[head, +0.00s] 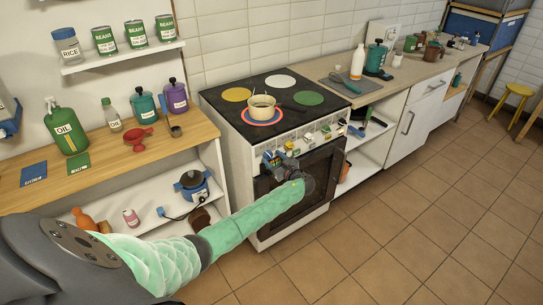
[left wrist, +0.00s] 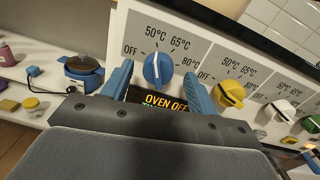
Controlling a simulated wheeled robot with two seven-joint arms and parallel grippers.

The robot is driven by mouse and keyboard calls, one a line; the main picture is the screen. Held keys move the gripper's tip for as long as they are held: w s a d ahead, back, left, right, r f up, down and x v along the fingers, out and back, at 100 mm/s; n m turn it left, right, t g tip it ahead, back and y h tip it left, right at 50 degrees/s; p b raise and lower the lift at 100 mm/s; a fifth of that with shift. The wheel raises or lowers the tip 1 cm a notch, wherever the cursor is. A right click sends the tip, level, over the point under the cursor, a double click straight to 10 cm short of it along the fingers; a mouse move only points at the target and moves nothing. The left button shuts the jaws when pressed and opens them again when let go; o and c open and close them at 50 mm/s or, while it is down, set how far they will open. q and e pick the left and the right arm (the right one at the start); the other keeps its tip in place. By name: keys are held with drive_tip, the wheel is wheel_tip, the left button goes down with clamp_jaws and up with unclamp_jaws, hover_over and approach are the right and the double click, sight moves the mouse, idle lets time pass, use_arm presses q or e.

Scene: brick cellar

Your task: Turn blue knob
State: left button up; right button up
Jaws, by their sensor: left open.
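The blue knob (left wrist: 157,69) is on the white oven panel (left wrist: 205,55), under a printed scale with OFF, 50, 65 and 80 °C. Its white line stands nearly upright, roughly toward the 50 °C side. A small display (left wrist: 165,103) below it reads OVEN OFF; a second line is partly hidden. My left gripper (left wrist: 158,72) is open, with one blue finger on each side of the knob; I cannot tell whether they touch it. In the head view my left gripper (head: 276,159) is at the left of the stove front and covers the knob. My right gripper is out of view.
A yellow knob (left wrist: 231,93) and a white knob (left wrist: 281,111) sit to the right on the same panel. A pot (head: 262,108) stands on the stove top (head: 283,103). Shelves with bottles stand to the left. The tiled floor (head: 400,215) at the right is clear.

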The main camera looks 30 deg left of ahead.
use_arm(q)
drive_tip(key=shift+x, duration=0.95)
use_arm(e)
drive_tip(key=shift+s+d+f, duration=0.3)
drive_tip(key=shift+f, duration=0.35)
use_arm(q)
drive_tip(key=shift+s, duration=0.1)
drive_tip(key=c, duration=1)
drive_tip(key=shift+f, duration=0.1)
drive_tip(key=shift+n, duration=0.3)
drive_tip(key=n+b, duration=0.6)
drive_tip(key=shift+f, duration=0.15)
drive_tip(key=n+b, duration=0.3)
drive_tip(key=shift+s+h, duration=0.1)
drive_tip(key=shift+h, duration=0.2)
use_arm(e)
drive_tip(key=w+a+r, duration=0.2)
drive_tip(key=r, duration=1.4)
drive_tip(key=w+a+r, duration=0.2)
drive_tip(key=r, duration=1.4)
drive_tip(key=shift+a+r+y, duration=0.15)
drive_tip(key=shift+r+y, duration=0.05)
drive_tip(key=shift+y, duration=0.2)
